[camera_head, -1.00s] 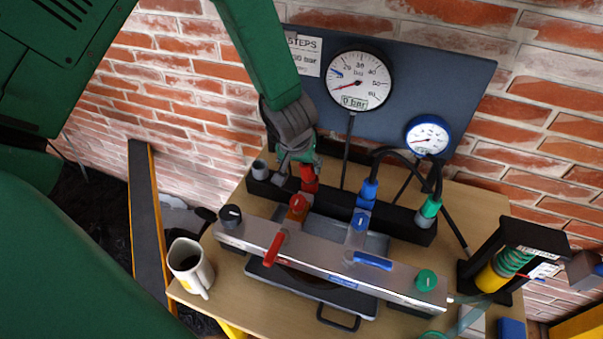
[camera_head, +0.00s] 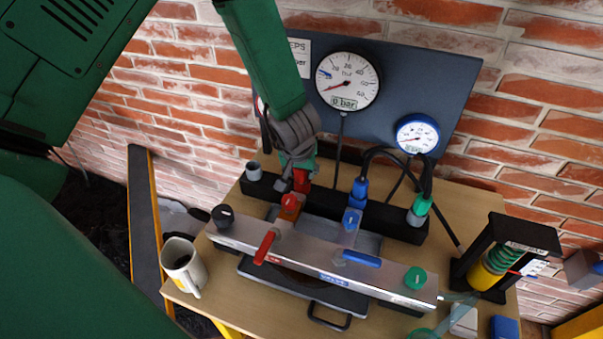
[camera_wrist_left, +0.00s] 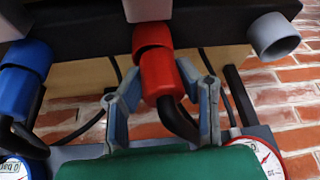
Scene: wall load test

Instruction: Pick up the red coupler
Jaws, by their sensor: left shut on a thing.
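The red coupler (camera_head: 302,180) sits at the left part of the black holder bar at the back of the table. In the left wrist view the coupler (camera_wrist_left: 160,76) is upright in the picture, with a dark hose at its lower end. Its other end meets a second red piece (camera_wrist_left: 152,37) at the bar; I cannot tell whether they are joined. My left gripper (camera_wrist_left: 161,80) is shut on the coupler, one grey finger on each side. In the head view the gripper (camera_head: 298,174) partly hides it.
A blue coupler (camera_head: 359,188) and a green one (camera_head: 418,210) stand along the black bar (camera_head: 388,217). In front lies a silver manifold (camera_head: 313,254) with red and blue levers. A mug (camera_head: 184,266) stands front left. Two gauges (camera_head: 347,82) hang on a panel behind.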

